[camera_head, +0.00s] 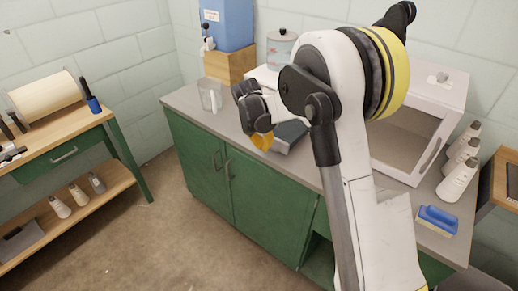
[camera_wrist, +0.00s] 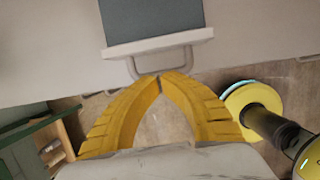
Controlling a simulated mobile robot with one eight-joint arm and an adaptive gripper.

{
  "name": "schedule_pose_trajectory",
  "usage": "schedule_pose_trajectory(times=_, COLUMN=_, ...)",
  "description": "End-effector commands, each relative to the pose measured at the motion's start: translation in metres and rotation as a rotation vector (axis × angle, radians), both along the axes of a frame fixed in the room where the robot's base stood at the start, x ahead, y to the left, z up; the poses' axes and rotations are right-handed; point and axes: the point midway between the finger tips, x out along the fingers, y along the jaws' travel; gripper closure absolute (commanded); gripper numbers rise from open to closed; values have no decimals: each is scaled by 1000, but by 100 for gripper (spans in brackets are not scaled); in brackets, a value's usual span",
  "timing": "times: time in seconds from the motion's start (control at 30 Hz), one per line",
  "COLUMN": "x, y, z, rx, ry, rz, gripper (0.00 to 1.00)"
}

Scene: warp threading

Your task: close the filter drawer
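The filter drawer shows in the wrist view (camera_wrist: 155,20) as a dark grey panel with a pale front strip and a loop handle (camera_wrist: 188,60). In the head view the drawer (camera_head: 291,135) is a dark slab on the counter, partly hidden behind my arm. My gripper (camera_wrist: 160,77) has its yellow fingertips together at the outer bar of the handle. The tips overlap the bar's middle in the picture; whether they touch it I cannot tell. In the head view my gripper (camera_head: 262,141) is just left of the drawer, at the counter's front edge.
The grey counter (camera_head: 186,101) has green cabinets below. On it stand a clear beaker (camera_head: 210,96), a white box with an open front (camera_head: 408,137), several white bottles (camera_head: 459,180) and a blue brush (camera_head: 437,219). A wooden bench (camera_head: 62,143) stands left, with open floor between.

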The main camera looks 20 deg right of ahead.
Motion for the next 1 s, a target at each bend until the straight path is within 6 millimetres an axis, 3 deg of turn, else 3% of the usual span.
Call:
schedule_pose_trajectory(times=0.3, x=47, y=-68, z=1, rx=-3, ry=-2, rz=-6, gripper=100)
schedule_pose_trajectory(times=0.5, x=71, y=-99, z=1, rx=-2, ry=-2, rz=-5, gripper=100)
schedule_pose_trajectory(times=0.7, x=82, y=-115, z=0, rx=-2, ry=-2, rz=-3, gripper=100)
schedule_pose_trajectory(times=1.0, x=84, y=-118, z=-1, rx=-2, ry=-1, rz=-2, gripper=100)
